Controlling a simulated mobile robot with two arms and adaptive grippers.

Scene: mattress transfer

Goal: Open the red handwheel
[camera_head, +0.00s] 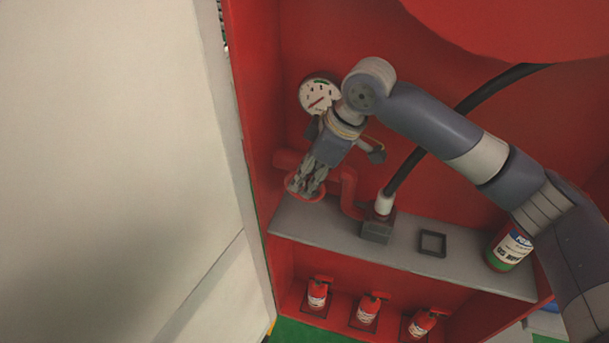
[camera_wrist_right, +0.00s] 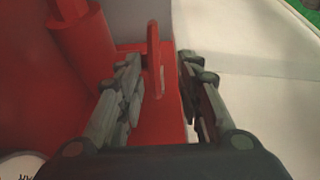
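The red handwheel (camera_head: 291,187) sits low on red piping at the left inside of a red cabinet. My right gripper (camera_head: 307,184) points down at it and covers much of it in the head view. In the right wrist view, the thin red rim of the handwheel (camera_wrist_right: 153,52) shows edge-on between the fingertips of my right gripper (camera_wrist_right: 160,75). The fingers are apart, with gaps on both sides of the rim. I cannot tell whether either finger touches it. My left gripper is not in view.
A gauge (camera_head: 318,96) is on the cabinet's back wall beside my wrist. A grey shelf (camera_head: 330,232) carries a black hose's fitting and a labelled red bottle (camera_head: 509,247). Several small extinguishers (camera_head: 317,294) stand below. A large white panel (camera_head: 110,150) fills the left.

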